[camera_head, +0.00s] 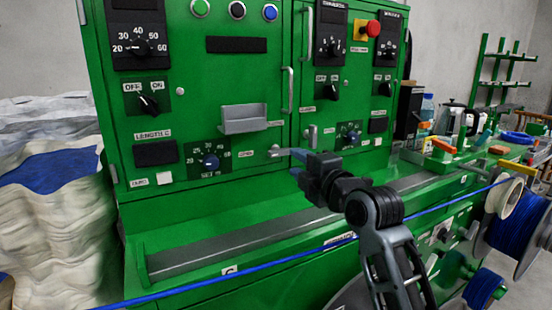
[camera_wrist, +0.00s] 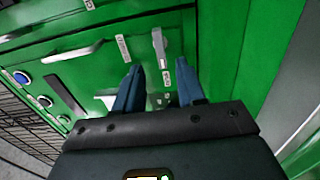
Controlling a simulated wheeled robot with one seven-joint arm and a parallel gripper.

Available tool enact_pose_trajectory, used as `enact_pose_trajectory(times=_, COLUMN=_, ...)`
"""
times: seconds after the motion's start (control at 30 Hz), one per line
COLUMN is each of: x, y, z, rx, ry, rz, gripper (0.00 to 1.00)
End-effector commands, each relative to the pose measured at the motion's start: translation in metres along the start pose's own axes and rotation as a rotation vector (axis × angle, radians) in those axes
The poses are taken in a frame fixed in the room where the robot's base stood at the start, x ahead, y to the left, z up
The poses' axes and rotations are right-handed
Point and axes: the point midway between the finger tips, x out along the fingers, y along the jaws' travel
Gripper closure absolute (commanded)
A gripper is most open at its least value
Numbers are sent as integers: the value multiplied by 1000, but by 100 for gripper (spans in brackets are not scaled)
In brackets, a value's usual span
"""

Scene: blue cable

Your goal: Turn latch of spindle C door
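My gripper (camera_head: 293,162) is in front of the green cabinet, by its lower middle. In the wrist view its two blue fingers (camera_wrist: 160,90) stand apart with nothing held between them. A small grey latch handle (camera_head: 275,152) lies just left of the fingertips in the head view; I cannot tell if they touch. A second grey latch (camera_head: 311,133) is on the panel to the right, above the gripper. In the wrist view a grey latch handle (camera_wrist: 160,45) lies ahead, between the finger lines. The labels are too small to tell which latch is spindle C's.
A long door handle (camera_head: 288,90) and a grey tray (camera_head: 244,118) project from the cabinet. A blue cable (camera_head: 190,289) runs across the front to spools (camera_head: 508,222) at right. A ledge (camera_head: 240,242) lies below the panel.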

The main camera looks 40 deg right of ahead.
Motion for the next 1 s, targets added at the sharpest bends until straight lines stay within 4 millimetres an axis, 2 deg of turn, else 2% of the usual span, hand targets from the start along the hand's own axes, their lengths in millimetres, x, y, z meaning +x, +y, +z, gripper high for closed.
enact_pose_trajectory(times=0.3, x=46, y=2, z=-1, rx=1, ry=1, rz=-1, gripper=61)
enact_pose_trajectory(times=0.5, x=67, y=0, z=-1, rx=2, ry=0, rz=-1, gripper=61)
enact_pose_trajectory(times=0.87, x=73, y=0, z=-1, rx=3, ry=0, rz=0, gripper=61)
enact_pose_trajectory(times=1.0, x=73, y=0, z=-1, rx=3, ry=0, rz=0, gripper=73)
